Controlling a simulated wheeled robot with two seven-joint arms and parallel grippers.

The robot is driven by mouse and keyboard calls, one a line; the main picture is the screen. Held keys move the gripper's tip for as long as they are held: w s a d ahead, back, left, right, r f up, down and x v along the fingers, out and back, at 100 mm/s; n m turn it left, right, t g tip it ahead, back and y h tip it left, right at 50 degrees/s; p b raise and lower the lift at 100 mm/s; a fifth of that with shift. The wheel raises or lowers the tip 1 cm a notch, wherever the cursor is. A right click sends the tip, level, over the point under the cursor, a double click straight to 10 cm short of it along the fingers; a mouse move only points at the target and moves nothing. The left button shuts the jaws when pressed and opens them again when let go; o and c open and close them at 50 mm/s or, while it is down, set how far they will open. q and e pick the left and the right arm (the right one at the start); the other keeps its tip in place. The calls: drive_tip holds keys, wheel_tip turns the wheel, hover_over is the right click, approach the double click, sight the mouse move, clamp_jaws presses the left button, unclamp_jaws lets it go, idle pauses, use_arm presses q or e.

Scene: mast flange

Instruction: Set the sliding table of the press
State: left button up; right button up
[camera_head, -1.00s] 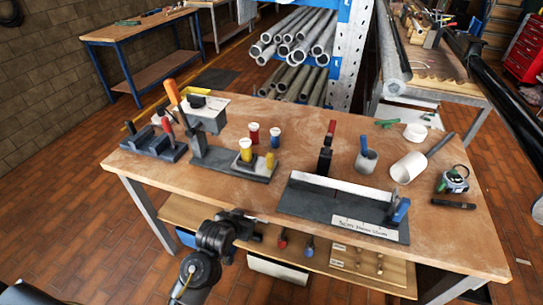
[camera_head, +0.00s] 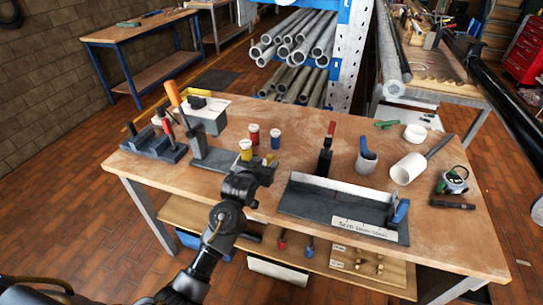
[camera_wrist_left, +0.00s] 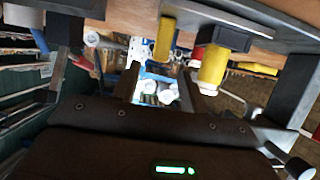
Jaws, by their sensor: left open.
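The press (camera_head: 199,146) stands at the left of the workbench, with a dark base, a grey upright and an orange-handled lever (camera_head: 174,94). A yellow cylinder with a pale top (camera_head: 246,148) and a thinner yellow piece stand at its right end. My left gripper (camera_head: 258,168) is open at the front right of the press and hides part of its base. I cannot tell whether the fingers touch anything. My right gripper is not in view.
Red (camera_head: 254,134) and blue (camera_head: 275,139) pots stand just behind the gripper. A dark clamp fixture (camera_head: 160,144) lies left of the press. A long grey tray-like fixture (camera_head: 300,202) and a red-handled clamp (camera_head: 326,155) are to the right. The bench's front-left strip is clear.

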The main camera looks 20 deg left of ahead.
sight(272, 156)
use_arm(q)
drive_tip(key=x, duration=0.9)
drive_tip(key=shift+f+p, duration=0.15)
drive_tip(key=shift+p, duration=0.25)
drive_tip(key=shift+c, duration=0.4)
clamp_jaws()
